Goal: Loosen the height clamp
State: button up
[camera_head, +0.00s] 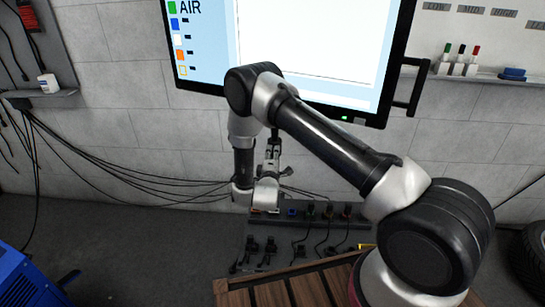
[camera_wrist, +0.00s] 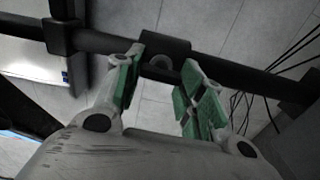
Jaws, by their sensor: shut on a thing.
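The height clamp (camera_wrist: 168,50) appears in the wrist view as a dark block on a black post, with a small grey rounded part at its near side. My gripper (camera_wrist: 160,75) has green-padded fingers on either side of that part and is shut on the clamp; the exact contact is hard to see. In the head view my gripper (camera_head: 272,153) points up below the large screen (camera_head: 310,45), and my wrist hides much of the clamp area.
A dark panel with plugs and cables (camera_head: 305,235) stands low behind a slatted wooden top (camera_head: 290,287). Black cables (camera_head: 130,178) hang along the wall on the left. A shelf with small bottles (camera_head: 460,72) is on the right. A blue machine (camera_head: 30,280) stands at lower left.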

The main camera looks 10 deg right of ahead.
dwell(0.3)
jog(key=o, duration=1)
jog(key=shift+s+a, duration=0.1)
jog(key=v, duration=1.2)
